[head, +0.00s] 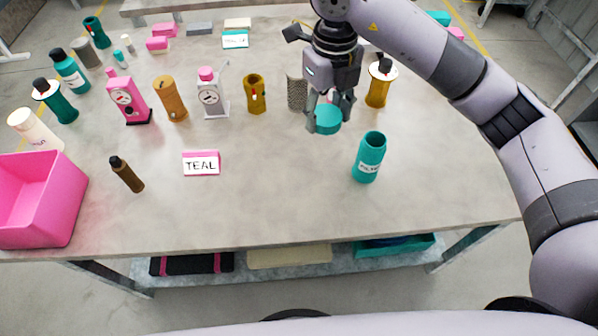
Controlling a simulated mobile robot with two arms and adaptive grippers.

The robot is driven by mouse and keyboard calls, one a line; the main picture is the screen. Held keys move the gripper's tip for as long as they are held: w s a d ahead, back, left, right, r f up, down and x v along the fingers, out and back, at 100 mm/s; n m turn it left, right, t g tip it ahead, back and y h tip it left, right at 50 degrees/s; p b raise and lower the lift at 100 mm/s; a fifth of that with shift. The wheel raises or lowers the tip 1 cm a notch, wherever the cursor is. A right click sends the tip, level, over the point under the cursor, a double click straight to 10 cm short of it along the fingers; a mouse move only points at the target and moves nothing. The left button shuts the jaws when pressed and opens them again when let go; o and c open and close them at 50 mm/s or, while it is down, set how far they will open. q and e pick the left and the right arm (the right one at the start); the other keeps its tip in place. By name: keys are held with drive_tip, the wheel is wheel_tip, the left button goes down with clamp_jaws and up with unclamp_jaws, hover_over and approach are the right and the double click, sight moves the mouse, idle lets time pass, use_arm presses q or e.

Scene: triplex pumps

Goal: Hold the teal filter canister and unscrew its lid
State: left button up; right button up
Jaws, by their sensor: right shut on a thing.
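The teal filter canister (369,157) stands upright near the table's right front, with an open top and a white label on its side. Its teal lid (327,120) is off the canister, up and to the left of it in the picture. My right gripper (328,106) points down and is shut on the lid. The lid and canister are apart. I cannot tell exactly how high the lid is above the table. My left gripper is not in view.
A sign reading TEAL (201,163) stands left of the canister. A pink bin (38,200) sits at the left front edge. Several bottles, pumps and canisters line the back, including a yellow canister (378,88) close to my right gripper.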

sight(320, 176)
wheel_tip(320, 176, down, 18)
drive_tip(key=shift+f+p, duration=0.25)
drive_tip(key=shift+p, duration=0.85)
drive_tip(key=shift+f, duration=0.1)
drive_tip(key=o, duration=0.8)
drive_tip(key=shift+f, duration=0.1)
drive_tip(key=o, duration=0.5)
drive_tip(key=shift+c, duration=0.2)
